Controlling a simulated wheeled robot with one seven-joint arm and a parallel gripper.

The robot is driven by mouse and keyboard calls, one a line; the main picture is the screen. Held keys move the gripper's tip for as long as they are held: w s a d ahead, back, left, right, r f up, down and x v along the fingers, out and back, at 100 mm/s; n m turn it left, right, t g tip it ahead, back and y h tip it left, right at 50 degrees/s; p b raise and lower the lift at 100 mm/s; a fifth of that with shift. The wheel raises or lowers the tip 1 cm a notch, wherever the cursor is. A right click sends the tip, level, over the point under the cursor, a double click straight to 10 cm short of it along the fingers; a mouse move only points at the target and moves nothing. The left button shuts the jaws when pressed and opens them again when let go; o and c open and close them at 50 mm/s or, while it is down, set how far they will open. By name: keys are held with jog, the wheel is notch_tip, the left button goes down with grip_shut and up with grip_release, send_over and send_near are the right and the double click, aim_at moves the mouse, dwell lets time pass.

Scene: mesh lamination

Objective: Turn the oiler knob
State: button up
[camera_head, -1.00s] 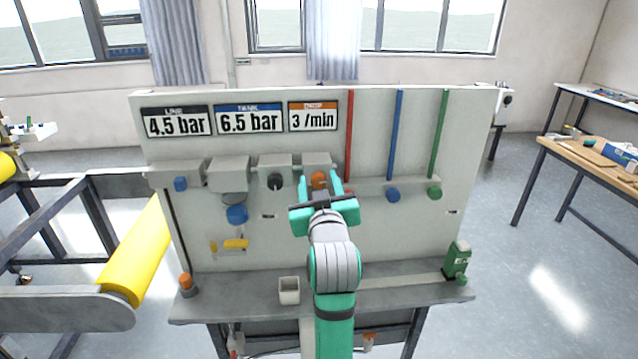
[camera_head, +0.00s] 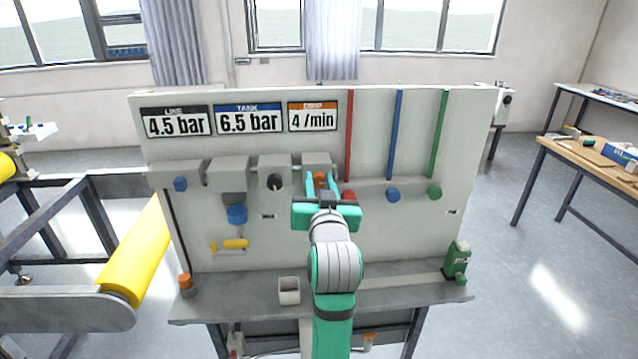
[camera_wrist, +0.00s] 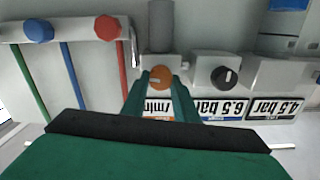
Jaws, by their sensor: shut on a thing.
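The orange oiler knob (camera_head: 319,181) sits on the front of a grey block on the upright panel, below the orange-headed drip display (camera_head: 313,117), which reads 4 /min. My gripper (camera_head: 321,184) reaches up to it from below, with one green finger on each side of the knob, shut on it. In the wrist view the orange knob (camera_wrist: 160,77) shows between the two fingertips (camera_wrist: 161,84). The finger tips hide part of the knob's sides.
A black knob (camera_head: 274,182) and a blue knob (camera_head: 237,214) are to the left. Red (camera_head: 349,196), blue (camera_head: 393,195) and green (camera_head: 434,193) knobs are close on the right.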

jog(key=m, duration=0.6)
jog(key=shift+d, duration=0.1)
jog(key=m, duration=0.6)
jog(key=shift+d+f, duration=0.15)
jog(key=shift+f, duration=0.05)
jog(key=shift+m, duration=0.3)
jog(key=o, duration=1.1)
jog(key=shift+c, duration=0.2)
jog(key=s+d, duration=0.1)
jog(key=s, duration=0.9)
jog(key=shift+s, duration=0.4)
jog(key=shift+d, duration=0.1)
